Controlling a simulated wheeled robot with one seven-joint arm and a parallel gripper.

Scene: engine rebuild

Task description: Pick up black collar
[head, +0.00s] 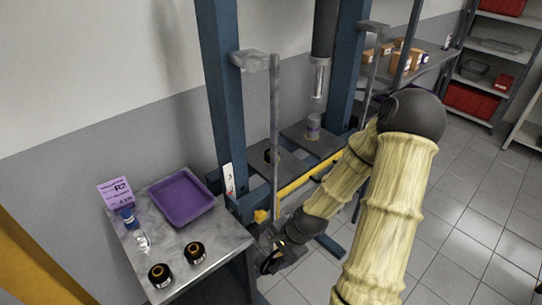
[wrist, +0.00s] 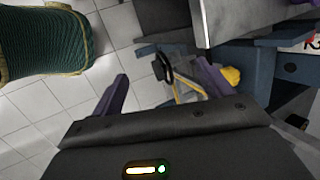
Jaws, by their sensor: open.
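Two black collars with gold-coloured centres stand on the grey metal table at the lower left of the head view, one black collar (head: 159,275) near the front edge and another black collar (head: 195,252) a little right of it. A further dark ring-like part (head: 270,156) sits on the press bed. My gripper (head: 270,264) is beside the table's right edge, apart from the collars. In the wrist view my gripper (wrist: 160,85) shows two purple fingers spread apart with nothing between them. No collar can be made out in the wrist view.
The table (head: 222,243) also holds a purple tray (head: 181,198), a blue-capped bottle (head: 128,218), a clear small item (head: 143,240) and a purple R2 sign (head: 117,193). A blue press frame (head: 221,90) stands behind my gripper. Tiled floor (head: 460,215) is open at right.

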